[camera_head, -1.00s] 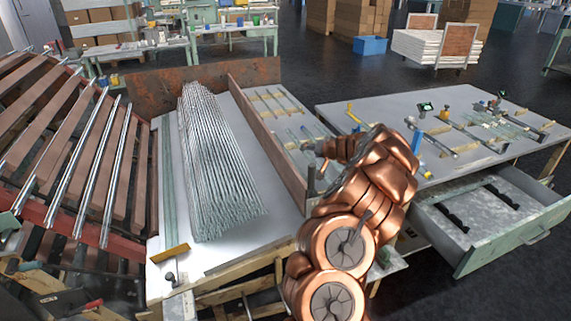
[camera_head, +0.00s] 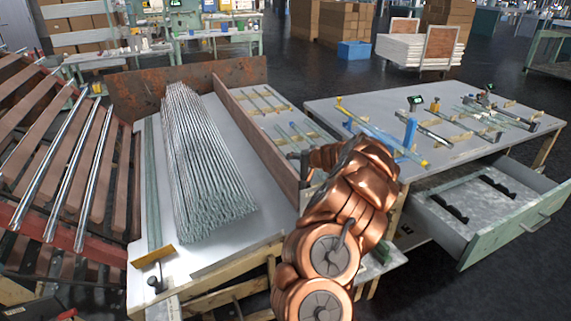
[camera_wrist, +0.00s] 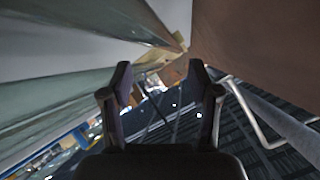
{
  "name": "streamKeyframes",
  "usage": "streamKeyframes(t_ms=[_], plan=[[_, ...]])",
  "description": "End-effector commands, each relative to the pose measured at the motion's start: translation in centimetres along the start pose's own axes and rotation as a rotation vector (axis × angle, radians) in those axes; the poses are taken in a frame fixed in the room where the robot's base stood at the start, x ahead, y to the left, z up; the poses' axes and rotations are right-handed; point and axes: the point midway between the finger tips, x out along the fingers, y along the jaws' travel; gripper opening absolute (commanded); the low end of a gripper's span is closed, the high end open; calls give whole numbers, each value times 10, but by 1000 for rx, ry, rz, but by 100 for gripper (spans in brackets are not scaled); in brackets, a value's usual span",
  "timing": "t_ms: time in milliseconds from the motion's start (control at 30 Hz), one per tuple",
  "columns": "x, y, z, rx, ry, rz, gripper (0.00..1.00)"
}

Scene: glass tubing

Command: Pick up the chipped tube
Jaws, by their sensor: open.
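A large bundle of clear glass tubes (camera_head: 205,165) lies lengthwise on the white-topped bench at the left. A few shorter tubes (camera_head: 300,132) lie in the narrow bay right of the brown divider. More glass pieces (camera_head: 485,112) lie on the right table. I cannot tell which tube is chipped. My gripper is at the end of my copper arm, near the divider's front end, and is mostly hidden in the head view. In the wrist view my gripper (camera_wrist: 160,72) is open, with nothing visible between its fingers. A pale greenish, glassy surface (camera_wrist: 80,85) fills the left of that view.
The brown divider (camera_head: 255,135) rises between the bundle and the bay. A rusty plate (camera_head: 190,85) stands at the back. A slatted rack with metal rods (camera_head: 55,150) is at left. An open drawer (camera_head: 485,205) juts out under the right table (camera_head: 345,105).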

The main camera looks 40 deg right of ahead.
Motion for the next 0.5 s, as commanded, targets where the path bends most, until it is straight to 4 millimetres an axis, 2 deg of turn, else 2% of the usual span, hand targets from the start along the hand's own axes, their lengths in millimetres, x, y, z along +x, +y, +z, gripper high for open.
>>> streamKeyframes(t_ms=[500], plan=[[29, -2, 0, 0, -2, 1, 61]])
